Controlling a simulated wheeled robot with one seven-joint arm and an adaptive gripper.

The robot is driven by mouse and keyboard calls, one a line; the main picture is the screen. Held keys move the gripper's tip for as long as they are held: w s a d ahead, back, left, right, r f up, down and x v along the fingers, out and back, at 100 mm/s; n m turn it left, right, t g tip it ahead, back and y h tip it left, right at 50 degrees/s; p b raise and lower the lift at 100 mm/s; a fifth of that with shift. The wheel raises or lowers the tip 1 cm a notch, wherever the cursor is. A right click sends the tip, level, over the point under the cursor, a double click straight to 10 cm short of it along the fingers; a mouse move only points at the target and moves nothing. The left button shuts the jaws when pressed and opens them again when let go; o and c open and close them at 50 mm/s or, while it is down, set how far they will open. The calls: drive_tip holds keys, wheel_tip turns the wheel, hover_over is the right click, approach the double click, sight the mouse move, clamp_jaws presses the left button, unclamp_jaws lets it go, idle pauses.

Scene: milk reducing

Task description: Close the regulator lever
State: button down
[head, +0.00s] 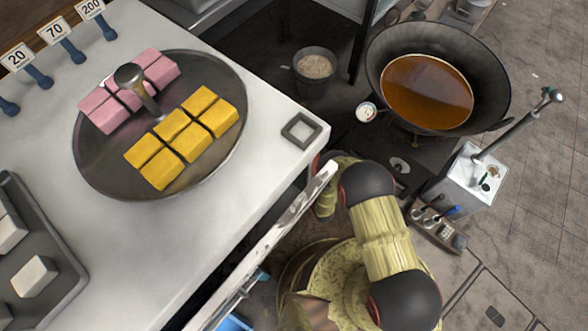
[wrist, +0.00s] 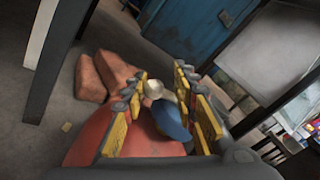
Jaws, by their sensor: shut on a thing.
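In the wrist view, my gripper (wrist: 160,84) reaches over a rounded red gas cylinder (wrist: 92,138). Its two fingers with yellow pads stand on either side of the regulator (wrist: 155,90), a pale metal knob-like part, and of the blue regulator lever (wrist: 172,123). The gripper is closed around the lever; the exact contact points are hard to see. The lever slants down toward the palm, and its lower end is partly hidden. In the head view my arm bends down beside the table, and the gripper, lever and regulator are hidden.
A white table (head: 275,140) carries a round pan (head: 90,165) of pink and yellow blocks. A large wok (head: 490,85) of brown liquid stands at the upper right. A blue door (wrist: 195,35) stands behind.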

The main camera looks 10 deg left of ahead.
drive_tip(key=shift+w+r, duration=0.2)
drive_tip(key=shift+w, duration=0.15)
drive_tip(key=c, duration=1.7)
unclamp_jaws()
drive_tip(key=shift+c, duration=0.2)
drive_tip(key=o, duration=0.4)
drive_tip(key=shift+s+f, duration=0.1)
drive_tip(key=shift+s, duration=0.05)
drive_tip(key=shift+c, duration=0.2)
drive_tip(key=shift+s+d, duration=0.1)
drive_tip(key=v, duration=1.2)
